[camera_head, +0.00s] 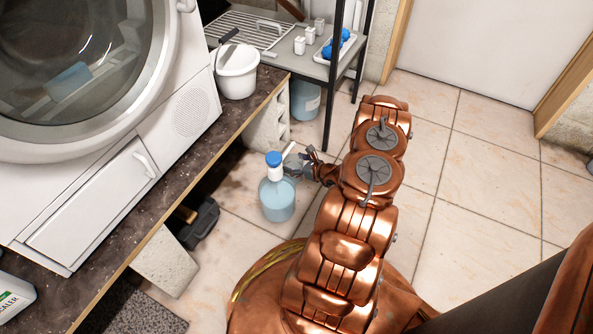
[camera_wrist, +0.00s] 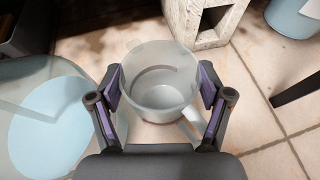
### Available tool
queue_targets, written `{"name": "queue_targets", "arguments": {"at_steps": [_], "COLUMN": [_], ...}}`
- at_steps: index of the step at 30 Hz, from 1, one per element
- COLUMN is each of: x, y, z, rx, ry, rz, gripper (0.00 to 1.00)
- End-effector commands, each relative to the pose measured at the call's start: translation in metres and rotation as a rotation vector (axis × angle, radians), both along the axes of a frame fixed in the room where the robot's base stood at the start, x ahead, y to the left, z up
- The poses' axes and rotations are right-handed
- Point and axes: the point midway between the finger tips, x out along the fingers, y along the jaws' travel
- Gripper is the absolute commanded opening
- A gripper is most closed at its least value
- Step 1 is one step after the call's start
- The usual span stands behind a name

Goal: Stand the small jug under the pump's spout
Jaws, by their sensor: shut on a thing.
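The pump bottle (camera_head: 277,203) stands on the tiled floor, see-through with pale blue liquid, a white neck and a blue top (camera_head: 273,158). Its white spout (camera_head: 288,151) points up and right. My gripper (camera_head: 307,167) is just right of the bottle. It is shut on the small jug, a see-through grey cup with a handle (camera_wrist: 190,127). In the wrist view the jug (camera_wrist: 165,95) sits upright between the finger pads of my gripper (camera_wrist: 160,85), with the bottle (camera_wrist: 45,130) close on its left. I cannot tell whether the jug touches the floor.
A concrete block (camera_head: 268,128) under the dark worktop (camera_head: 160,190) is just behind the bottle. A blue bucket (camera_head: 305,100) and a black-legged rack (camera_head: 335,80) stand farther back. A black case (camera_head: 197,223) lies at left. Open tiles (camera_head: 475,170) lie to the right.

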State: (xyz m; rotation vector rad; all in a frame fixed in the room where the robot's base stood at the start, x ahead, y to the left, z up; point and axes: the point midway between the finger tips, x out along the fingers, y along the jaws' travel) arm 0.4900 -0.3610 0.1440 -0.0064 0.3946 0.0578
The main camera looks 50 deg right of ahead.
Motion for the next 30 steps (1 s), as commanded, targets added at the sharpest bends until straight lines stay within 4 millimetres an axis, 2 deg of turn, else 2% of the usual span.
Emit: {"name": "queue_targets", "arguments": {"at_steps": [5, 12, 25, 26, 28, 30], "x": [-0.001, -0.001, -0.001, -0.001, -0.001, -0.001], "y": [-0.001, -0.003, -0.002, -0.002, -0.002, -0.003], "z": [-0.012, -0.040, -0.043, -0.043, -0.043, -0.043], "rx": [0.000, -0.001, 0.000, 0.000, 0.000, 0.000], "ry": [0.000, -0.002, -0.002, -0.002, -0.002, -0.002], "rz": [-0.001, -0.004, -0.004, -0.004, -0.004, -0.004], "gripper": [0.24, 0.24, 0.24, 0.81, 0.89, 0.89]}}
